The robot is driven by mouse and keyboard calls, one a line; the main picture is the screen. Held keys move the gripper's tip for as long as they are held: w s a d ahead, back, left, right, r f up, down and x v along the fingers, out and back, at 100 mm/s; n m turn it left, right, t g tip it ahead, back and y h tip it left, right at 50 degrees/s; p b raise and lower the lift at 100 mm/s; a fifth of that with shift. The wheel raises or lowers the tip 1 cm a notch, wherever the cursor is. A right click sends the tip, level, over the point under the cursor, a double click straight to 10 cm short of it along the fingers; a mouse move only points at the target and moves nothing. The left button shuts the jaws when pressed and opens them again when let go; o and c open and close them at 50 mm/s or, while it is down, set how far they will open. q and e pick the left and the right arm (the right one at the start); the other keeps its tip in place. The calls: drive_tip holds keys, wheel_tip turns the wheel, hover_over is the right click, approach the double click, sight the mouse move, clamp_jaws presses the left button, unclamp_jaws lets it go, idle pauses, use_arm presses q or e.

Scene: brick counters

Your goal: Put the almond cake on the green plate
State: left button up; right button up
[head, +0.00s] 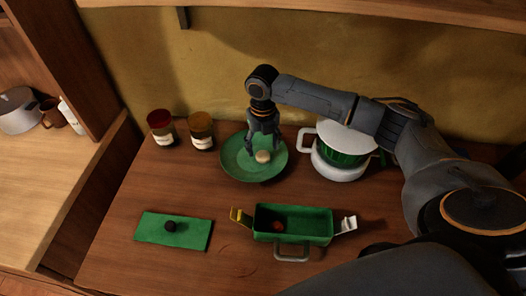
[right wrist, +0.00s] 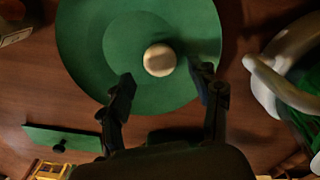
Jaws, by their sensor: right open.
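The almond cake, a small round pale beige piece (head: 263,156), lies on the green plate (head: 240,172) towards the back of the counter. In the right wrist view the cake (right wrist: 160,60) sits near the middle of the plate (right wrist: 85,45). My right gripper (head: 263,146) points down over the plate, right at the cake. It is open, with its two fingertips (right wrist: 167,82) spread wide and nothing between them; the cake shows just beyond the tips. I cannot tell if a finger touches the plate. My left gripper is not in view.
A green box (head: 318,238) with open clasps holds a small reddish item (head: 277,225). Its green lid (head: 150,230) lies to the left. Two jars (head: 161,130) (head: 201,131) stand left of the plate; a white and green pot (head: 340,175) stands close on its right.

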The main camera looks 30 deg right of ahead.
sight(263, 155)
wheel_tip(263, 155, up, 9)
drive_tip(key=b, duration=0.1)
idle(0.7)
